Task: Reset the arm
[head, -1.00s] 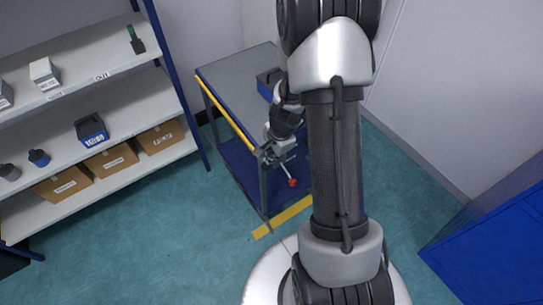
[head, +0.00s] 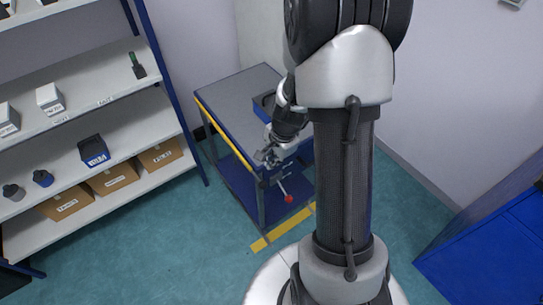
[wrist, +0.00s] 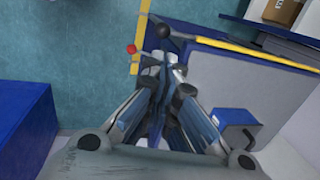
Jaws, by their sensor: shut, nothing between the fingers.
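My gripper (head: 266,157) is at the front edge of the grey-topped blue cart (head: 228,88) in the head view, with my arm reaching down to it. In the wrist view my gripper (wrist: 160,62) has its fingers together with nothing between them. A lever with a red ball (head: 289,199) shows below the gripper in the head view. The red ball (wrist: 131,48) also shows in the wrist view, just beyond the fingertips and apart from them. My own arm hides part of the cart.
A blue bin (head: 264,106) sits on the cart top, close to my arm. Shelves (head: 110,107) with boxes and bins stand at the left. A blue cabinet (head: 490,250) stands at the right. Green floor (head: 160,235) is clear at front left.

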